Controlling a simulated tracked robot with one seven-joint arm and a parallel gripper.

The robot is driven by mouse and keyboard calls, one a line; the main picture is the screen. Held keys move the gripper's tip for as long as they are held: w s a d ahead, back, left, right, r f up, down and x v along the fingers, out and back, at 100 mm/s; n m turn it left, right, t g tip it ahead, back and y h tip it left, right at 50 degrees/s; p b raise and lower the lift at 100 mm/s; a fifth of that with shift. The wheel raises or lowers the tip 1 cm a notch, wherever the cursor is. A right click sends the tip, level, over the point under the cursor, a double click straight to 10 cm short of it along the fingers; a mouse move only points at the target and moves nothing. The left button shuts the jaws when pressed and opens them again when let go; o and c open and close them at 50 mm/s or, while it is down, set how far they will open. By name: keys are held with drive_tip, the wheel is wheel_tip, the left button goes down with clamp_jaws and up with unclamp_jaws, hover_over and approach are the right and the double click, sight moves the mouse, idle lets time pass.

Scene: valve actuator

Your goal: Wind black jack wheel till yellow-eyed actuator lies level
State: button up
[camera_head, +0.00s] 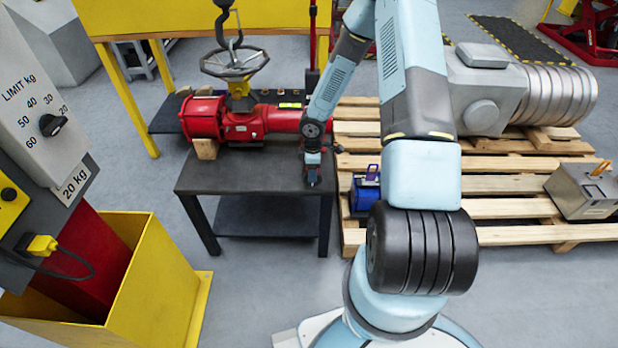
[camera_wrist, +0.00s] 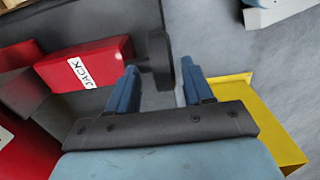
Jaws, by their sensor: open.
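The red actuator (camera_head: 262,124) lies across the black table (camera_head: 250,180), its left part over a wooden block (camera_head: 205,148). A yellow piece (camera_head: 239,86) stands on top of it below a dark hook. My arm covers its right end, so I cannot tell whether it is level. The red jack (camera_wrist: 88,66), labelled JACK, shows in the wrist view. Its black wheel (camera_wrist: 160,56) lies between and just beyond the fingertips of my open gripper (camera_wrist: 159,70); contact is unclear. In the head view my gripper (camera_head: 313,180) points down at the table's right edge.
A wooden pallet (camera_head: 490,208) with a large grey motor (camera_head: 485,95), a blue item (camera_head: 364,192) and a grey box (camera_head: 588,190) stands at right. A yellow bin (camera_head: 165,290) and a control box (camera_head: 45,115) stand at left. The table's front top is clear.

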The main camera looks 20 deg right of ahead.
drive_tip(key=shift+f, duration=1.6)
drive_tip(key=shift+c, duration=0.2)
